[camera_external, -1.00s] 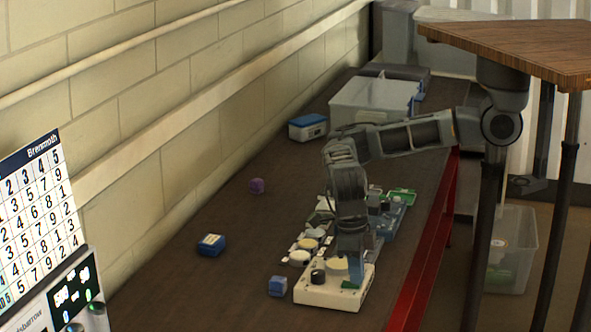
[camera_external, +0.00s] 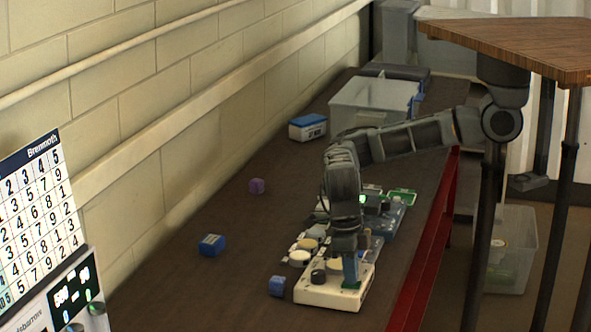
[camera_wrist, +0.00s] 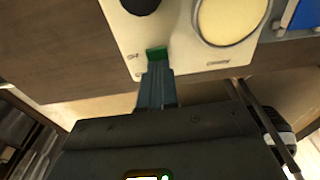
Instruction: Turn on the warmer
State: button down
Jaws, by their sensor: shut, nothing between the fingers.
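The warmer is a cream box (camera_external: 322,297) at the near end of the bench, with a dark knob (camera_external: 318,276) and a pale round plate (camera_external: 333,266). In the wrist view its cream top (camera_wrist: 185,40) shows the plate (camera_wrist: 228,17), part of the knob (camera_wrist: 140,4) and a green switch (camera_wrist: 156,53). Small marks beside the switch are too blurred to read. My gripper (camera_external: 351,279) is shut and empty, pointing down at the switch. In the wrist view the fingertips (camera_wrist: 156,68) overlap the switch's near edge; I cannot tell whether they press it.
A small blue cube (camera_external: 277,286) stands just left of the warmer. Other devices with round plates (camera_external: 300,258) sit close behind it.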

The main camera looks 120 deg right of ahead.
jog(key=shift+d+r+p, duration=0.1)
jog(key=shift+r+p, duration=0.4)
notch_tip(320, 180, up, 13)
jog(key=w+d+p, duration=0.1)
jog(key=p, duration=0.1)
jog(key=shift+w+f, duration=0.1)
jog(key=shift+f, duration=0.05)
jog(key=b, duration=0.2)
jog(key=s+a+b, duration=0.1)
jog(key=b, duration=0.1)
jog(key=shift+r, duration=0.25)
dwell(0.3)
send_near(343, 283)
jog(key=s+a+f, duration=0.1)
jog(key=f, duration=0.1)
jog(key=s+a+f, duration=0.1)
jog(key=f, duration=0.1)
jog(key=s+a+f, duration=0.1)
jog(key=f, duration=0.1)
jog(key=shift+f, duration=0.2)
